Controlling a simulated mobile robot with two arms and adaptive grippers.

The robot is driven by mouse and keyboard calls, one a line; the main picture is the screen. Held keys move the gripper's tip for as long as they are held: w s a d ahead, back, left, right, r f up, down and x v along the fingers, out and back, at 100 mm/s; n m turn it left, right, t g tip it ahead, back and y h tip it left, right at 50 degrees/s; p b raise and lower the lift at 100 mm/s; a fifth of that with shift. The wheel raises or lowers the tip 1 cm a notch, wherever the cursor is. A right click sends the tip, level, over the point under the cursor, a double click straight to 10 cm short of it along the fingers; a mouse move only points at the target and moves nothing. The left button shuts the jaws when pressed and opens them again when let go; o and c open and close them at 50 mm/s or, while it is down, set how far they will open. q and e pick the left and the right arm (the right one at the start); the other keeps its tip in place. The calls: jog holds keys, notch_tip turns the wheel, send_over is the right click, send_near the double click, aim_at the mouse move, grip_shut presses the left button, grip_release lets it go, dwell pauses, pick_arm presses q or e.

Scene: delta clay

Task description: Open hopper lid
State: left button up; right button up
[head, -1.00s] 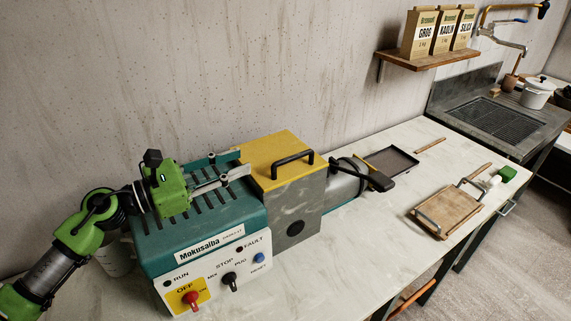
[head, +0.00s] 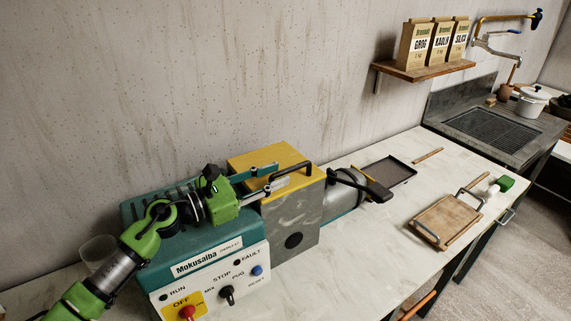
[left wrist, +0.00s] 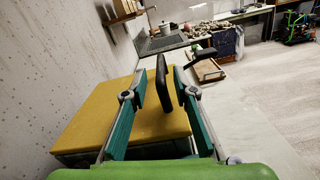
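The hopper lid (head: 250,158) is a yellow plate lying shut on the grey hopper box (head: 296,222) of the teal Mokusalba machine (head: 160,252). A black bar handle (head: 295,170) stands on the lid. My left gripper (head: 277,178) is open above the lid, its fingers pointing at the handle. In the left wrist view the handle (left wrist: 163,85) lies between the two teal-padded fingers (left wrist: 155,100), with a gap on either side. The lid (left wrist: 95,115) spreads below them. My right gripper is not in view.
A black lever (head: 365,186) sticks out right of the hopper. A dark tray (head: 390,170) and a wooden board with a metal handle (head: 444,222) lie farther right on the pale worktop. The wall is close behind.

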aim_at(285, 171)
pick_arm(q)
jog(key=shift+p+x, duration=0.35)
jog(key=shift+x, duration=1.45)
grip_shut()
